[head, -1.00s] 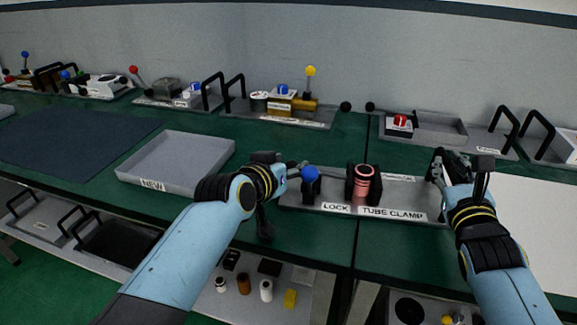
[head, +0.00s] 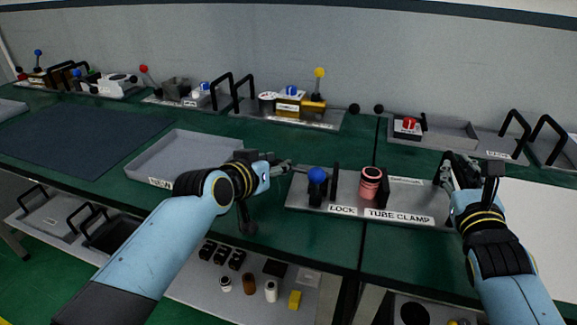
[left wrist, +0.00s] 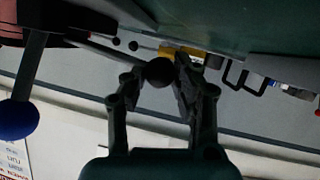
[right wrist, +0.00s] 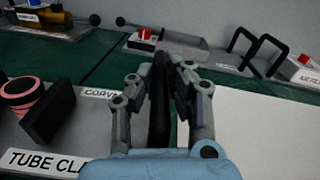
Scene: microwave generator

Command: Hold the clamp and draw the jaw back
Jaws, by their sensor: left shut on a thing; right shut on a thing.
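The tube clamp (head: 427,206) is a grey plate on the green bench, labelled LOCK and TUBE CLAMP. A pink ringed tube (head: 370,184) stands upright against a black block on its right. The black jaw (head: 333,184) is left of the tube with a gap between them. A blue lock knob (head: 317,174) stands near the plate's left end. My left gripper (head: 286,167) is shut on a black ball knob (left wrist: 158,73) at the end of a rod. My right gripper (head: 456,168) is shut on the upright black handle (right wrist: 159,105) at the plate's right end.
An empty grey tray (head: 184,155) lies to the left of the clamp. Behind stand a yellow-lever fixture (head: 303,105) and a red-button fixture (head: 408,127). A white sheet (head: 545,215) covers the bench at right. A lower shelf holds small bottles (head: 249,284).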

